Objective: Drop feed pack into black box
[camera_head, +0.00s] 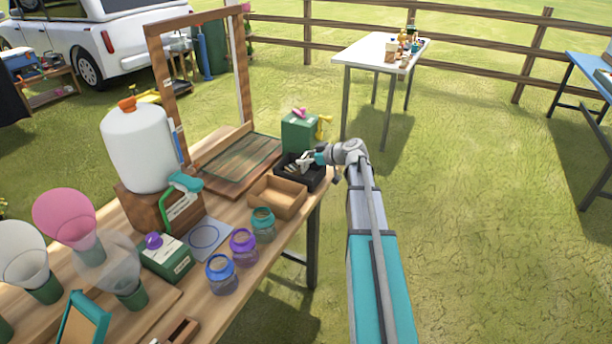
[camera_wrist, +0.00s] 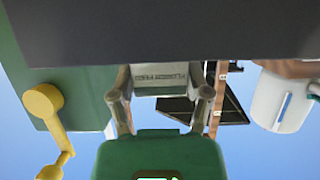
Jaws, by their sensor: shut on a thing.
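My gripper (camera_head: 304,161) is at the far right end of the wooden table, over the black box (camera_head: 313,183). In the wrist view its two fingers are closed on the sides of a pale grey feed pack (camera_wrist: 160,78) with printed lettering. A broad dark surface (camera_wrist: 170,30), apparently the black box's wall, fills the top of that view and hides part of the pack. The pack is small and hard to make out in the head view. I cannot tell whether it touches the box.
A green container (camera_head: 299,132) with a yellow crank stands just behind the black box. A brown open tray (camera_head: 277,197) sits in front of it. Glass jars, a white tank (camera_head: 138,148) and a wooden frame (camera_head: 157,90) occupy the table. Open grass lies to the right.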

